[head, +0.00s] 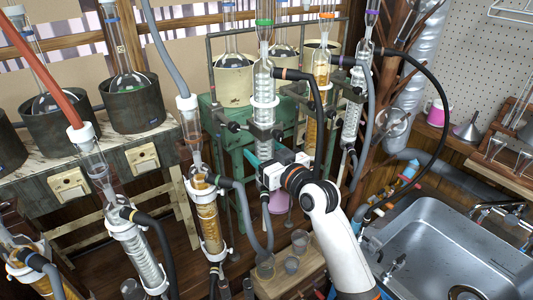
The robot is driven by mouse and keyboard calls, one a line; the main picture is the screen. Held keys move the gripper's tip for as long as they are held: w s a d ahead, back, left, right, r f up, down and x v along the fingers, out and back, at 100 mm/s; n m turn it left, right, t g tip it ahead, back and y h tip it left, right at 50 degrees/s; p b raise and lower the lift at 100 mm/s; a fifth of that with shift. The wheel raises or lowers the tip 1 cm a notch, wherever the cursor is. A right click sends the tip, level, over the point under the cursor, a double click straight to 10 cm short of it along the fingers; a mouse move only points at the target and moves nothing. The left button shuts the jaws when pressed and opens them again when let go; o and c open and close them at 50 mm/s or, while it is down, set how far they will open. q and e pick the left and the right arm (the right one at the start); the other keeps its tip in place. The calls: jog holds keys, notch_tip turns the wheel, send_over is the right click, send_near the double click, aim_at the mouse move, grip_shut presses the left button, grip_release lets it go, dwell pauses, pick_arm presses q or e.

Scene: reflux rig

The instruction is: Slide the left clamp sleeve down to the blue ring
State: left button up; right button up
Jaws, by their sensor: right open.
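My right gripper (272,170) reaches up from the lower right, at the lower part of the clear coiled glass condenser (264,118) with the green top ring. It is open; its fingertips are small and partly hidden, so I cannot tell if they touch the glass. A white collar (264,101) circles this condenser, and a dark clamp (234,126) sits just left of it on the rig. I cannot tell for sure which part is the left clamp sleeve. A teal-blue band (251,158) shows beside the gripper; whether it is the blue ring is unclear. My left gripper is not in view.
An amber condenser (321,70) and a purple-topped condenser (351,115) stand close on the right, with black and grey hoses between. Another amber condenser (207,220) stands left. Small glass beakers (300,240) are below. A steel sink (450,250) fills the lower right.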

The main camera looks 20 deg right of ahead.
jog(key=c, duration=1.1)
jog(key=shift+c, duration=0.2)
jog(key=shift+f, duration=0.2)
jog(key=shift+f+b, duration=2.65)
jog(key=shift+f, duration=1.25)
jog(key=o, duration=1.2)
jog(key=shift+o, duration=0.2)
jog(key=shift+s, duration=0.1)
